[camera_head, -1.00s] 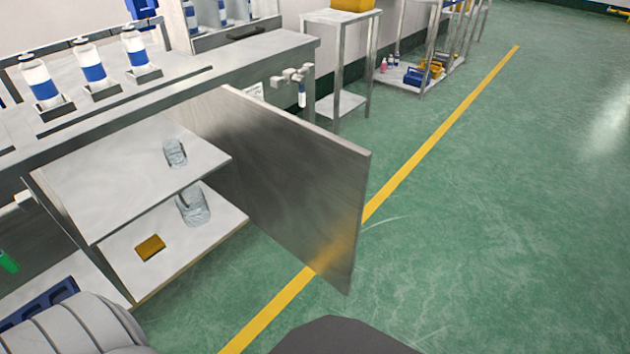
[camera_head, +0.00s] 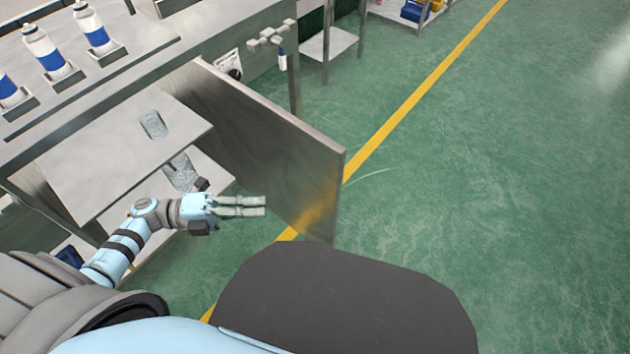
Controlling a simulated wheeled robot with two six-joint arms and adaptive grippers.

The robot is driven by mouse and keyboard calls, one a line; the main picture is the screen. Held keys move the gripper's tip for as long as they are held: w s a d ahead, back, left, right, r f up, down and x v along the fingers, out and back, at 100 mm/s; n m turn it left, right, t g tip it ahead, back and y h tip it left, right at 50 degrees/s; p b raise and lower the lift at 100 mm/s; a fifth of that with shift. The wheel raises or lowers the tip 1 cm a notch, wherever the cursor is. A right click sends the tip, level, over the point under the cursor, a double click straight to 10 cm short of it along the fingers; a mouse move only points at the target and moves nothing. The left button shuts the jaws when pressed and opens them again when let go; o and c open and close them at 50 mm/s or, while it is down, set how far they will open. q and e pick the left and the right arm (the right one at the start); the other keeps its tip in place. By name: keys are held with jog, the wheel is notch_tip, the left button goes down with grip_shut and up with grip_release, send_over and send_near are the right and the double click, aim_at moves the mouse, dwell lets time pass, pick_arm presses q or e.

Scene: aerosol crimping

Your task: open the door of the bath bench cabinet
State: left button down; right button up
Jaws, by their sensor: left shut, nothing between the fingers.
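The bath bench cabinet (camera_head: 35,186) is at the left, under the bench top. Its steel door (camera_head: 265,150) stands swung wide open, out over the green floor. The shelves inside show, with a clear glass vessel (camera_head: 153,124) on the upper one and another (camera_head: 181,172) on the lower one. My left gripper (camera_head: 266,206) is shut and empty, its fingers pointing right toward the inner face of the door. It overlaps the door's lower part in the picture; I cannot tell whether it touches. My right gripper is not in view.
Several white and blue aerosol cans (camera_head: 46,51) stand in holders on the bench top. A valve fitting (camera_head: 272,38) sticks out at the bench end. A steel side table (camera_head: 330,43) stands beyond. The green floor right of the door is clear, with a yellow line.

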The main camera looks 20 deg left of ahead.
pick_arm(q)
jog(key=w+a+b+x, duration=0.1)
jog(key=w+x, duration=0.1)
jog(key=x, duration=1)
jog(key=shift+w+d, duration=0.25)
jog(key=shift+d, duration=0.05)
jog(key=w+d+n+t+y, duration=0.1)
jog(key=w+d+n+t, duration=0.1)
jog(key=w, duration=0.7)
jog(key=shift+w+d+n+t+y+b, duration=0.3)
jog(key=shift+d+t+y+b, duration=0.1)
jog(key=shift+d+t, duration=0.5)
jog(key=shift+s+d, duration=0.1)
jog(key=shift+s, duration=0.05)
